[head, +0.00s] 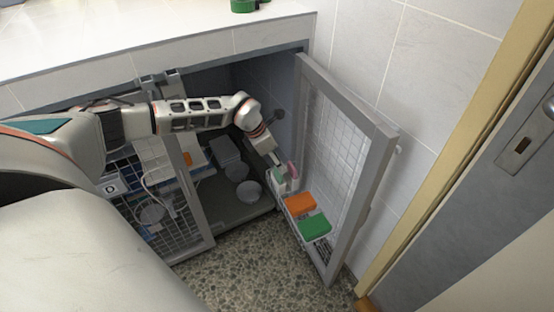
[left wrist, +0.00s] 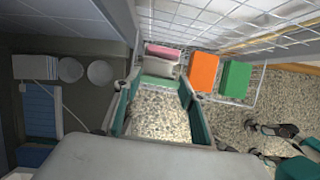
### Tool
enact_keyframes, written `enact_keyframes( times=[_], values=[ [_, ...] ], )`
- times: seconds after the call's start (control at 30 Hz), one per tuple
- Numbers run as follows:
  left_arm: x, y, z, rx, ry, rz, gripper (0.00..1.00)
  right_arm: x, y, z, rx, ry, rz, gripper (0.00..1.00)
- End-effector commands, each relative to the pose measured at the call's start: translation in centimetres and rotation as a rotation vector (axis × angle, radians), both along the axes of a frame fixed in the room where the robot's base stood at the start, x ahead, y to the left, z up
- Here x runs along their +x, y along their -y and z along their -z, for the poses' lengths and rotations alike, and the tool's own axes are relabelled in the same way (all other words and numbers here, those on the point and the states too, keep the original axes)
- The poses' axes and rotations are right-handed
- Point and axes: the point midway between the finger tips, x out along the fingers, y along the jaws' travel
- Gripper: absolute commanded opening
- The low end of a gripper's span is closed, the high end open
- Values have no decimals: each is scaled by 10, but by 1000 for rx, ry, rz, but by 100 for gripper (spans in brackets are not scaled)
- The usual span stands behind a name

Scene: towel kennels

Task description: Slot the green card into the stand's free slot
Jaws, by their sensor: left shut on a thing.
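My left gripper (head: 279,181) reaches into the kennel opening beside the open mesh door. In the left wrist view its fingers are spread on either side of a flat green piece, which I take for the green card (left wrist: 158,82), and are shut on it. A white wire rack (left wrist: 226,102) lies along the door. A pink piece (left wrist: 163,50) and a grey-white piece (left wrist: 161,68) sit just beyond the fingertips. I cannot make out a free slot.
The grey-framed mesh door (head: 345,150) stands open at the right, near the tiled wall. Inside the kennel are a round bowl (head: 249,191) and a grey box (head: 226,151). Speckled floor (head: 245,250) lies clear in front.

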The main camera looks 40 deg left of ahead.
Motion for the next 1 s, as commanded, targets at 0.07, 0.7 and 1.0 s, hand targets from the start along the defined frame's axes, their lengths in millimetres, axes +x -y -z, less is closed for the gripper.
enact_keyframes(
  times=[0.07,0.7,1.0],
  values=[
    [0,0,3,0,-1,0,23,-1,0,2,0,-3,0,40],
    [0,0,17,0,0,0,23,-5,0,10,0,-18,1,40],
    [0,0,24,0,0,0,23,-7,0,13,0,-25,0,40]
  ],
)
